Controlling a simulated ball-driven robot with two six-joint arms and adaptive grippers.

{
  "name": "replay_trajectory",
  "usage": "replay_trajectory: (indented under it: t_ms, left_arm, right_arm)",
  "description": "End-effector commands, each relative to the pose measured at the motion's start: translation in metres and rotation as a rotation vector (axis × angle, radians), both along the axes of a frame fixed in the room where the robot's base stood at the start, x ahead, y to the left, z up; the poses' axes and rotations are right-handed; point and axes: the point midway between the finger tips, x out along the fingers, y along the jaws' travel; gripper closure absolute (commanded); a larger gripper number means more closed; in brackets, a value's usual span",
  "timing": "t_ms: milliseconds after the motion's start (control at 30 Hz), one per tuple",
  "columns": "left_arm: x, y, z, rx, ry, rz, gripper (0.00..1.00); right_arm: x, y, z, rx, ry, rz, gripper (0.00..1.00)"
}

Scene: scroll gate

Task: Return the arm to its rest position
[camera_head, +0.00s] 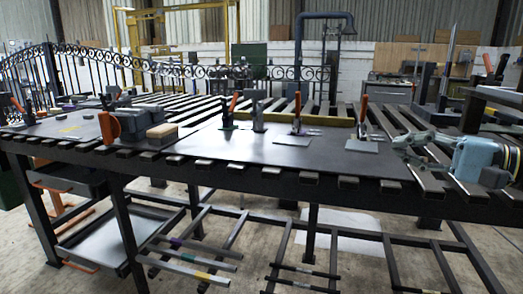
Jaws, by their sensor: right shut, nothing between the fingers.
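My right arm comes in at the right edge, with a light blue joint cap and grey wrist. My right gripper (404,147) points left, low over the right end of the slatted workbench (230,178). Its fingers are shut and nothing shows between them. It is to the right of the dark steel plate (290,150) and apart from the clamps. My left arm and gripper do not show.
Several orange-handled clamps (297,118) stand on the bench and plate. A scrolled iron gate (75,72) stands behind. Trays and metal bars are below the bench.

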Motion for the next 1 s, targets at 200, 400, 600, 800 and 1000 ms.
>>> replay_trajectory:
  t_ms: [200,400,600,800,1000]
  left_arm:
    - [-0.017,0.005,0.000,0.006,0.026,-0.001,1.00]
    - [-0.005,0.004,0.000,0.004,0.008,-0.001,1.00]
    - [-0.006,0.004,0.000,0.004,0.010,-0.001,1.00]
    - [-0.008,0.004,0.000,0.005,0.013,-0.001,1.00]
    - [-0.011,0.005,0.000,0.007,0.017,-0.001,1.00]
  right_arm:
    - [-0.013,0.008,-0.033,0.027,0.063,0.002,1.00]
    - [-0.023,0.011,-0.074,0.036,0.138,-0.015,1.00]
    - [-0.036,0.010,-0.140,-0.003,0.244,-0.065,1.00]
    - [-0.066,0.004,-0.243,-0.116,0.390,-0.149,1.00]
    - [-0.139,-0.007,-0.376,-0.344,0.565,-0.223,1.00]
